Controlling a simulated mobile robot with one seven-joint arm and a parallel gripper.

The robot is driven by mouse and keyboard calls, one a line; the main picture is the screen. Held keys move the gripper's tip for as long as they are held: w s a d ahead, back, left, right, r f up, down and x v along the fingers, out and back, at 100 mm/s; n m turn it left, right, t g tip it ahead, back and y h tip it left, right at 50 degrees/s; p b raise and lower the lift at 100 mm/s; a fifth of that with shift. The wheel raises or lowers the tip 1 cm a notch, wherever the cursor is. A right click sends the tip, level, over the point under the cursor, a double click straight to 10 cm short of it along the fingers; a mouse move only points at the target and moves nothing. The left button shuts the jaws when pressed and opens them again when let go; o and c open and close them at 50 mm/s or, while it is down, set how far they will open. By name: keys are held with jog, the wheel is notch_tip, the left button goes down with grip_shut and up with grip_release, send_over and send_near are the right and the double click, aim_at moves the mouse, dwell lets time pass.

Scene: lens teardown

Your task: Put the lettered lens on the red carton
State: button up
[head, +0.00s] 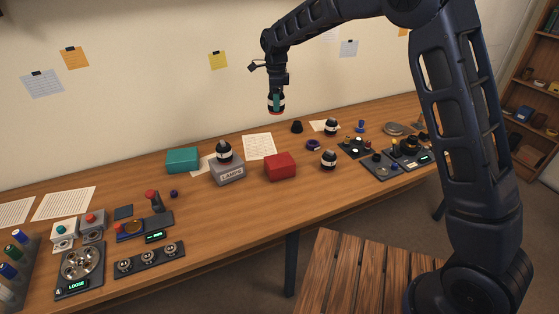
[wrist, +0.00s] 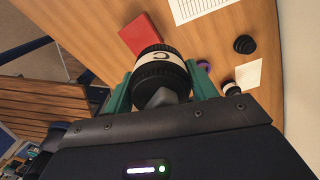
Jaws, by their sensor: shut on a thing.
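My gripper (head: 276,92) is shut on a black lens with a white band (head: 275,106) and holds it in the air above the back of the table. In the wrist view the held lens (wrist: 160,68) sits between the green fingers, and its white band shows a dark letter that looks like a C. The red carton (head: 280,167) stands on the table, below the gripper in the head view, with nothing on its top. It also shows in the wrist view (wrist: 138,34), beyond the held lens and apart from it.
A grey carton marked LAMPS (head: 228,174) stands left of the red carton with another banded lens (head: 224,152) on top. More banded lenses stand to the right (head: 328,160) and at the back (head: 331,127). A teal box (head: 182,160) stands at the left.

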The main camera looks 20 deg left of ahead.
jog(key=s+d+r, duration=0.1)
jog(key=s+d, duration=0.2)
jog(key=s, duration=0.1)
send_over(280, 160)
notch_tip(280, 160, down, 20)
jog(key=shift+s+a+r, duration=0.1)
jog(key=shift+r, duration=0.15)
dwell(0.4)
jog(key=shift+f, duration=0.15)
jog(key=shift+f, duration=0.3)
jog(key=shift+f, duration=0.25)
grip_shut()
jog(key=o, duration=0.9)
grip_release()
jog(key=shift+s, duration=0.1)
jog(key=o, duration=0.4)
jog(key=shift+f, duration=0.2)
jog(key=shift+c, duration=0.2)
jog(key=shift+o, duration=0.6)
jog(key=shift+r, duration=0.2)
